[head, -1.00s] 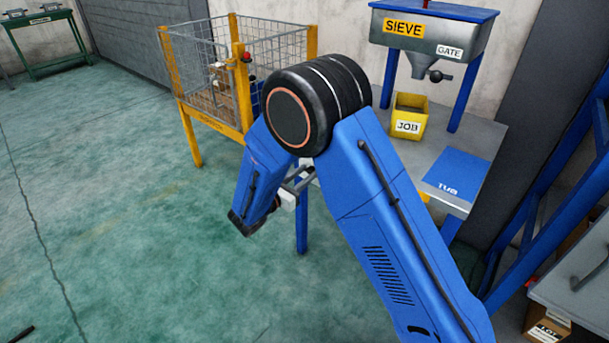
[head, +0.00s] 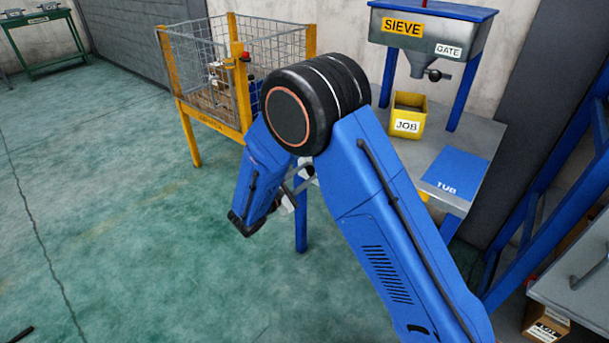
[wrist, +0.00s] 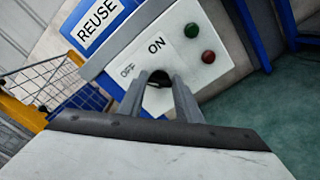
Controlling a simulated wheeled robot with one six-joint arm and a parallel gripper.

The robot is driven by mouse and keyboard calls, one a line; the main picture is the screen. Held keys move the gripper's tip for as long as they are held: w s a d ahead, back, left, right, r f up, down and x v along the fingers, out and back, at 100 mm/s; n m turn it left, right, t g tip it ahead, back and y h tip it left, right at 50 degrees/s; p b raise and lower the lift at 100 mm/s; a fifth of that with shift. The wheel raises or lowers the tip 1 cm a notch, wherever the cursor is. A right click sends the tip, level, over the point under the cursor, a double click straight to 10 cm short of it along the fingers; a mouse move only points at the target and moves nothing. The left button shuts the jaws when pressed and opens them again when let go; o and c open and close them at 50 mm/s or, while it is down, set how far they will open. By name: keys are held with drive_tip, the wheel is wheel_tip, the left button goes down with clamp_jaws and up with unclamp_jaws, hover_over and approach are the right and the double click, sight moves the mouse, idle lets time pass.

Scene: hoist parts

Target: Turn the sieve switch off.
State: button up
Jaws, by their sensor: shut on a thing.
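The sieve switch is a dark knob (wrist: 158,77) on a pale panel (wrist: 215,75), in the wrist view. OFF is printed at its upper left and ON above it. My gripper (wrist: 162,84) has its two grey fingers either side of the knob and is shut on it. The fingers hide much of the knob, so I cannot tell exactly which way it points. In the head view the sieve (head: 425,35) is a grey hopper on blue legs at the upper right. There my arm hides the panel and my fingertips.
A green lamp or button (wrist: 191,30) and a red one (wrist: 208,57) sit right of the knob. A REUSE sign (wrist: 98,22) is at upper left. A yellow JOB bin (head: 408,117) stands under the sieve, near the blue TUB mat (head: 456,174). A yellow-framed mesh cage (head: 200,65) stands left of my arm.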

drive_tip(key=shift+m, duration=0.3)
idle(0.4)
drive_tip(key=o, duration=1)
drive_tip(key=shift+o, duration=0.2)
drive_tip(key=shift+s, duration=0.1)
drive_tip(key=v, duration=1.7)
drive_tip(key=shift+s+a+f, duration=0.1)
drive_tip(key=shift+a, duration=0.05)
